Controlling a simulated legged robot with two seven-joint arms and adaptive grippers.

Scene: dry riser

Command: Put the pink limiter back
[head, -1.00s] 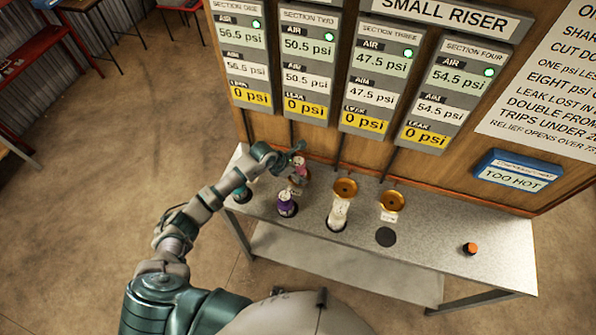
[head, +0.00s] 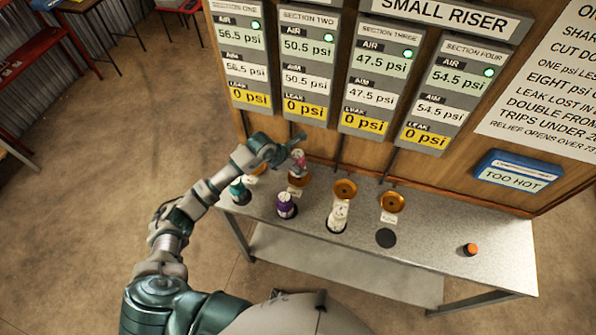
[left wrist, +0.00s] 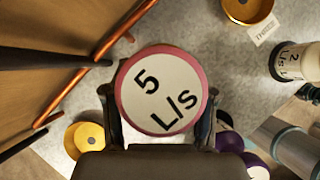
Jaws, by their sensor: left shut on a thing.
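My left gripper (head: 294,149) is shut on the pink limiter (head: 299,162) and holds it above the back of the bench, near the wall panel. In the left wrist view the pink limiter (left wrist: 160,90) shows its round white top marked "5 L/s" with a pink rim, between the two fingers. A gold dish with a white tag (head: 298,180) lies just below the held limiter in the head view. The limiter's underside is hidden, and I cannot tell its exact height over that dish. My right gripper is not in view.
A purple limiter (head: 287,206), a white limiter (head: 338,217) and a teal limiter (head: 239,190) stand on the bench (head: 440,225). Gold dishes (head: 345,188) (head: 391,202) line the back. A dark round spot (head: 386,237) is bare. An orange-topped piece (head: 470,249) stands at right.

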